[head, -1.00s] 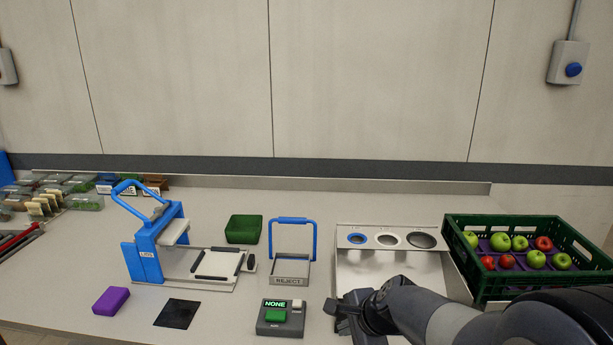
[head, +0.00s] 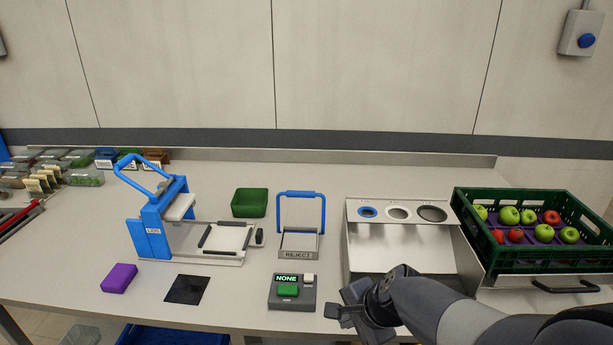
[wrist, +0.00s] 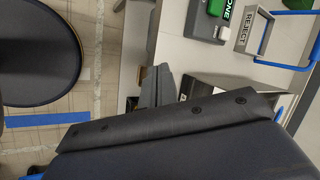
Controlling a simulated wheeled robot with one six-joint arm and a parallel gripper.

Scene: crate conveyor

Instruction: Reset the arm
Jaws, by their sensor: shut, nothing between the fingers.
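My gripper (head: 345,308) is at the front edge of the table, at the lower middle right of the head view. Its jaws are shut and hold nothing. My arm reaches in from the lower right corner. The gripper is right of the grey box with the green NONE display (head: 291,291) and in front of the metal chute with three round holes (head: 400,247). In the wrist view a dark finger (wrist: 158,88) shows beside the table edge, with the REJECT tray (wrist: 262,30) at the upper right.
A green crate of apples (head: 518,266) stands at the right. A blue press (head: 152,232), a purple block (head: 119,278), a black square (head: 187,289) and a green tray (head: 249,203) are on the left half. Several bins stand at the far left. Bare table lies behind the chute.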

